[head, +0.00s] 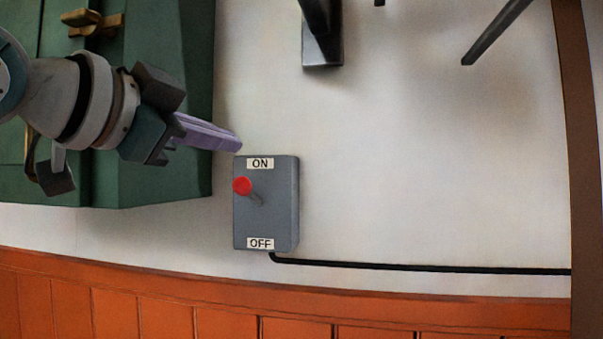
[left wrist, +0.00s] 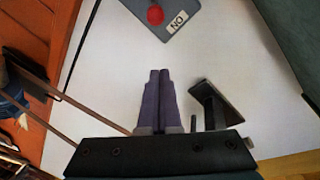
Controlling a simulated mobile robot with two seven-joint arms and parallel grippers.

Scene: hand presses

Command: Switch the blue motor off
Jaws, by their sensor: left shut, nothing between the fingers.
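A grey switch box (head: 280,205) is on the white wall, with an ON label (head: 260,163) at its top and an OFF label (head: 260,244) at its bottom. Its lever has a red knob (head: 242,186), which sits nearer the ON end. My left gripper (head: 238,143) is shut and empty, its purple fingertips just above the box's top left corner. In the left wrist view the shut fingers (left wrist: 158,72) point toward the box (left wrist: 172,38) and red knob (left wrist: 155,15), with a gap in the picture. The blue motor is not seen. My right gripper is not in view.
A green cabinet (head: 160,178) with a brass-coloured latch stands at the left, behind my left arm. A black cable (head: 420,267) runs right from the box above orange panelling (head: 220,321). A black bracket (head: 322,48) hangs above. The wall right of the box is clear.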

